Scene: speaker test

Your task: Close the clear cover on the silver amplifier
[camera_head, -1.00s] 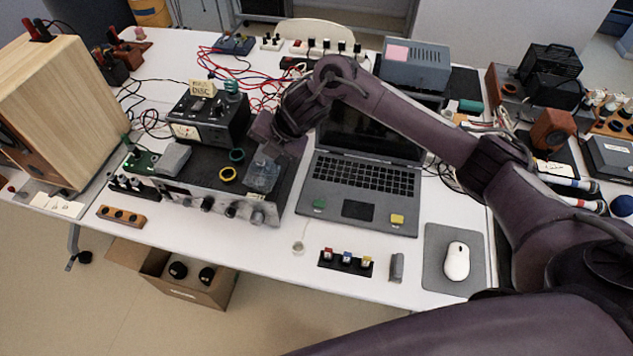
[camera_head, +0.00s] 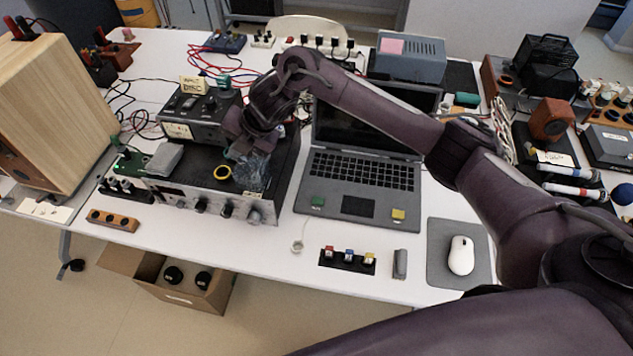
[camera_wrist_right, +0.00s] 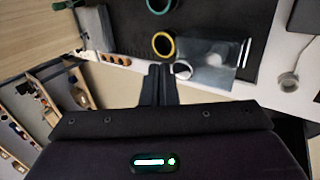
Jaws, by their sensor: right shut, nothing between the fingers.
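The silver amplifier (camera_head: 187,198) stands at the table's front left, its knobbed front panel facing me. The clear cover (camera_head: 252,174) is at the right part of the amplifier, beside my right gripper; its exact tilt is hard to tell. In the right wrist view the cover (camera_wrist_right: 207,58) is a see-through sheet just right of the fingers. My right gripper (camera_head: 240,151) is shut and empty over the amplifier's top. In the wrist view its fingertips (camera_wrist_right: 161,70) are close to the cover's left edge; contact is unclear. My left gripper is not in view.
A yellow ring (camera_head: 222,172) lies on the amplifier's dark top, left of the cover. A black device (camera_head: 196,112) stands behind. An open laptop (camera_head: 357,185) is close on the right. A wooden box (camera_head: 55,105) stands left. White tabletop (camera_head: 240,262) is bare in front.

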